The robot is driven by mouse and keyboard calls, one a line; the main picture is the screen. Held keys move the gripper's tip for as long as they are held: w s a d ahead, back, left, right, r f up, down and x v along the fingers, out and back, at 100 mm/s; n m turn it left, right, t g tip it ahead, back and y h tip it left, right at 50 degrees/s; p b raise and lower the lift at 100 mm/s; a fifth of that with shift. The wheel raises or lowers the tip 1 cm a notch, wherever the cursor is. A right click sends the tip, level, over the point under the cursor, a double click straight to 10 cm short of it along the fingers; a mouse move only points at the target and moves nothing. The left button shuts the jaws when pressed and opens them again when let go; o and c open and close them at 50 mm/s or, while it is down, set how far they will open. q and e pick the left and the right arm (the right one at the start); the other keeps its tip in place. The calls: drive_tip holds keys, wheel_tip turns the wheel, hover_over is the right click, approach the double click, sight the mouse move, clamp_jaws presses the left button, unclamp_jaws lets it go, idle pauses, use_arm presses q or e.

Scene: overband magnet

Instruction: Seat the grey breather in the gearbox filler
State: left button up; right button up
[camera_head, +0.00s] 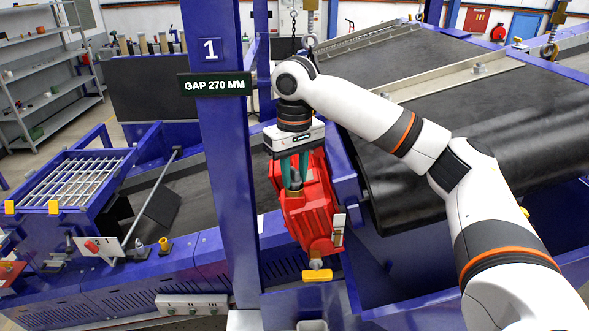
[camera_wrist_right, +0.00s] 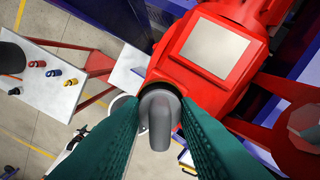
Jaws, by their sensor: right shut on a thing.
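The red gearbox (camera_head: 312,205) hangs beside the blue post in the head view. It also fills the upper middle of the right wrist view (camera_wrist_right: 180,82), with a pale square plate on it. My right gripper (camera_head: 295,180) points down at the top of the gearbox. In the wrist view its teal fingers are shut on the grey breather (camera_wrist_right: 159,122), which has a round grey body and shows between the fingertips. The breather lies over the gearbox's edge in that view. The filler is hidden, and I cannot tell whether the breather touches it. My left gripper is not in view.
A blue post (camera_head: 222,150) with a "GAP 270 MM" sign stands just left of the gearbox. A black conveyor belt (camera_head: 430,75) lies to the right, behind my right arm.

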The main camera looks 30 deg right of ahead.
sight(295, 169)
drive_tip(key=shift+f, duration=0.15)
drive_tip(key=o, duration=1.1)
wheel_tip(295, 169, up, 12)
drive_tip(key=shift+f+p, duration=0.1)
drive_tip(key=shift+p, duration=0.2)
